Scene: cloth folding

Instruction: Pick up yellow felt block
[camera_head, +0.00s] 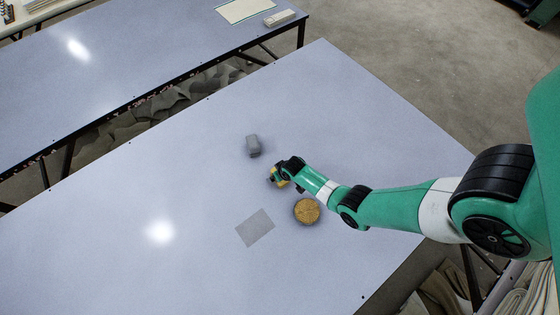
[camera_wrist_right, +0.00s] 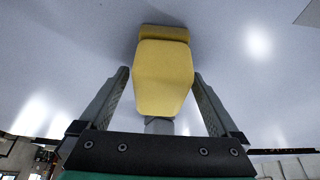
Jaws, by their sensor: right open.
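The yellow felt block (camera_wrist_right: 164,80) stands out large in the right wrist view, between the two fingers of my right gripper (camera_wrist_right: 161,74). The fingers are open, with a gap visible on each side of the block's lower part. In the head view my right gripper (camera_head: 273,180) is low over the table, and only a small part of the yellow block (camera_head: 282,177) shows beside it; the rest is hidden by the gripper. My left gripper is in neither view.
On the table (camera_head: 120,220) a small grey object (camera_head: 253,146) stands beyond the gripper. A round, grainy golden-brown item (camera_head: 307,212) lies just in front of it, with a flat grey square (camera_head: 255,228) to that item's left. The left of the table is clear.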

